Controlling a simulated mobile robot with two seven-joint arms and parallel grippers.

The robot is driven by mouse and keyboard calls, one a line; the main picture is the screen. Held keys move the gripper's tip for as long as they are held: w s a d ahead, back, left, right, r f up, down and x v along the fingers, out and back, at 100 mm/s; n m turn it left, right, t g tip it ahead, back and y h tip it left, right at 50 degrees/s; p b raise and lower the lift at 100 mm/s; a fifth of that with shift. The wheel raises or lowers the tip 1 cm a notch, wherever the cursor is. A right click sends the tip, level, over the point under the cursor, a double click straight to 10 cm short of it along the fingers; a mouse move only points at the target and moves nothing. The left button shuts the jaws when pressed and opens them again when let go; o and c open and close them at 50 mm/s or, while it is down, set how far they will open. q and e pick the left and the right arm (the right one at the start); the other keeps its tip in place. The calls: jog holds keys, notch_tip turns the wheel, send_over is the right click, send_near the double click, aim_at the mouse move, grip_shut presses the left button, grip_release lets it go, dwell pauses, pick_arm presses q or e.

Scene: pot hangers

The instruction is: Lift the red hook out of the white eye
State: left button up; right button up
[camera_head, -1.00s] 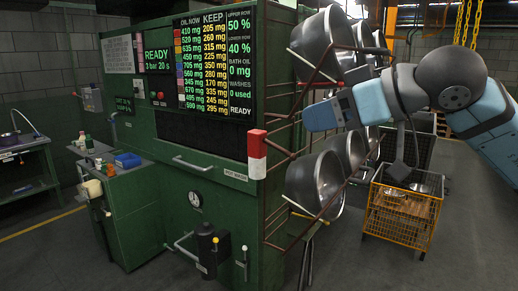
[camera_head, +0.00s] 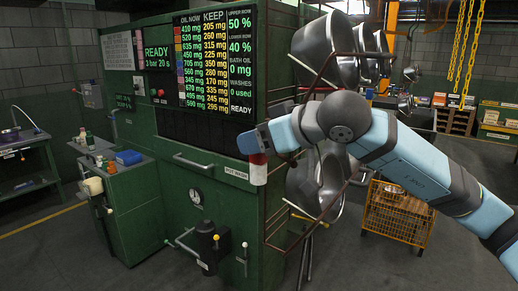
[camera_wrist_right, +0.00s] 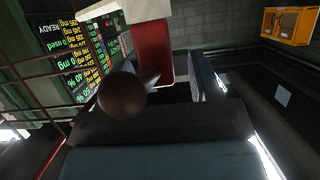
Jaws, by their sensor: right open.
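The red hook (camera_head: 258,159) and the white eye (camera_head: 258,176) form a small block, red above white, at the near corner of the pot rack. My right gripper (camera_head: 250,142) is at the top of this block and partly covers the red part. In the right wrist view the red hook (camera_wrist_right: 160,62) shows close in front of the open jaws, and the white eye (camera_wrist_right: 148,10) lies beyond it. A brown ball (camera_wrist_right: 121,96) hides part of the jaw area. I cannot tell whether the jaws touch the red part. My left gripper is not in view.
Metal pots (camera_head: 325,48) hang on the brown rack (camera_head: 272,212), with more below my arm. A green machine (camera_head: 160,215) with a lit board (camera_head: 213,65) stands to the left. A yellow wire crate (camera_head: 397,222) stands on the floor at right.

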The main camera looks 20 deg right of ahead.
jog(key=shift+s, duration=0.1)
grip_shut()
jog(key=shift+r, duration=0.1)
jog(key=shift+r, duration=0.2)
notch_tip(320, 180, up, 19)
jog(key=b, duration=0.1)
jog(key=s+d+b, duration=0.2)
jog(key=s+d, duration=0.4)
jog(key=s, duration=0.2)
jog(key=shift+r, duration=0.25)
dwell(0.3)
jog(key=shift+w+d, duration=0.1)
